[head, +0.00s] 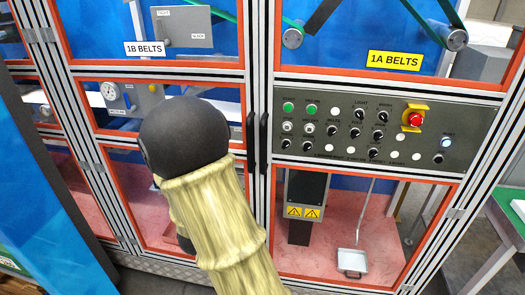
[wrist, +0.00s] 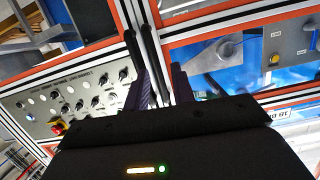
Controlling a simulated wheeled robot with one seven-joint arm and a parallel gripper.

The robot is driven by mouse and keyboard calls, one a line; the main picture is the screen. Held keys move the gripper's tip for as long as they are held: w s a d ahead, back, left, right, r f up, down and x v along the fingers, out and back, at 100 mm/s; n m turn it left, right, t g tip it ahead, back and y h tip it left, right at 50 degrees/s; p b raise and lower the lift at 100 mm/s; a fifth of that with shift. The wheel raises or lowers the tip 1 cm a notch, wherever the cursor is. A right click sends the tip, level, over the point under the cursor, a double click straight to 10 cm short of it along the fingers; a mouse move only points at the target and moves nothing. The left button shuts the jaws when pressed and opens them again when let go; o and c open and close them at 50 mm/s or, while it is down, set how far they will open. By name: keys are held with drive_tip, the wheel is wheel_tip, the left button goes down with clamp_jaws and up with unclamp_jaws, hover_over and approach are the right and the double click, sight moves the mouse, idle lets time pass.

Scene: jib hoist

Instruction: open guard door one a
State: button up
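Guard door 1A is the right-hand framed panel with the yellow 1A BELTS label (head: 395,60); it looks shut. Its black upright handle (head: 264,140) is at the door's left edge, close beside the handle of door 1B (head: 251,142). In the wrist view the 1A handle (wrist: 134,52) is on the control-panel side and the 1B handle (wrist: 150,45) lies right of it. My gripper (wrist: 161,66) is open, its two fingers apart in front of the handles. The 1B handle appears in line with the gap; contact cannot be told. In the head view my forearm hides the gripper.
A control panel (head: 375,135) with knobs, buttons and a red emergency stop (head: 414,119) crosses door 1A. Door 1B carries a white 1B BELTS label (head: 145,48). A blue panel (head: 45,190) stands close on the left. A green-edged table (head: 505,225) is at the right.

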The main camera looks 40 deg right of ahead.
sight(262, 152)
drive_tip(key=d+r+h, duration=0.1)
drive_tip(key=s+d+m+h, duration=0.1)
drive_tip(key=h, duration=0.1)
drive_tip(key=s+d+r+g+h, duration=0.1)
drive_tip(key=shift+s+r+m, duration=0.25)
drive_tip(key=shift+r+m, duration=0.05)
drive_tip(key=p+x, duration=0.5)
drive_tip(key=x, duration=1.2)
drive_tip(key=shift+d+r, duration=0.1)
drive_tip(key=shift+d, duration=0.1)
clamp_jaws()
